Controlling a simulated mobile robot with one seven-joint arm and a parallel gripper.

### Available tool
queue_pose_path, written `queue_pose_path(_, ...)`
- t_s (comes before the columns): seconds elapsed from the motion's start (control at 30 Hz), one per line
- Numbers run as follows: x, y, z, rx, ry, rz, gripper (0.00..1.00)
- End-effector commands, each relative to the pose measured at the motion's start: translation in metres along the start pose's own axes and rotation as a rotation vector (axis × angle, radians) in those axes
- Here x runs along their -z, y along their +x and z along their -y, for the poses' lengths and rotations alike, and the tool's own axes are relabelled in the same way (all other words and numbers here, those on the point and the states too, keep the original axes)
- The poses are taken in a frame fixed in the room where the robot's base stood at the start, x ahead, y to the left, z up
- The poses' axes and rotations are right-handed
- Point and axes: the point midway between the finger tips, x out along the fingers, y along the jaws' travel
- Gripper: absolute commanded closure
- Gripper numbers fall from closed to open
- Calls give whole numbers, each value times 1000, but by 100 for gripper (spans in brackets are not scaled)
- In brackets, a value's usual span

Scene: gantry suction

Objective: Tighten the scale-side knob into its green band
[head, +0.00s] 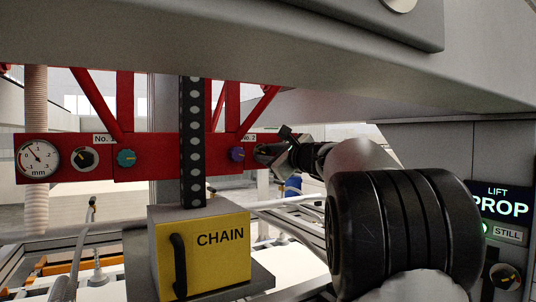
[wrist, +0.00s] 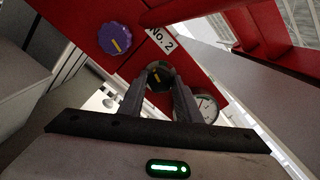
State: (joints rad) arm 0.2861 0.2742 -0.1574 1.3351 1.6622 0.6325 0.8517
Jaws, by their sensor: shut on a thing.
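A dark round knob (wrist: 159,76) with a yellow pointer mark sits on a red beam between a purple knob and a white dial gauge (wrist: 205,108) in the wrist view. My gripper (wrist: 160,82) is shut on this dark knob, one finger on each side. Its dial ring is partly hidden by the fingers, and I cannot tell where the pointer stands against a green band. In the head view my gripper (head: 272,153) is at the right part of the red beam (head: 140,170), right of the purple knob (head: 237,154); the held knob is mostly hidden there.
On the beam's left are another gauge (head: 38,158), a black knob (head: 84,158) and a teal knob (head: 126,158). A black chain (head: 192,140) hangs to a yellow CHAIN box (head: 205,255) left of my arm. A LIFT PROP panel (head: 500,208) reads STILL at right.

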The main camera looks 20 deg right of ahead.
Motion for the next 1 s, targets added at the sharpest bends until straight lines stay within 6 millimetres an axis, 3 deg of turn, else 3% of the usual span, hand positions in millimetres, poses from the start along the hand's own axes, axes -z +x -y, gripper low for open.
queue_pose_path(0.3, -1, 0, 2, 1, 390, -2, 92)
queue_pose_path(0.6, 0, 0, 0, 1, 414, 0, 92)
queue_pose_path(0.63, 0, 0, 0, 1, 413, 0, 66)
queue_pose_path(0.73, 0, 0, 0, 0, 412, 0, 51)
queue_pose_path(1.0, 0, 0, 0, 0, 411, 0, 51)
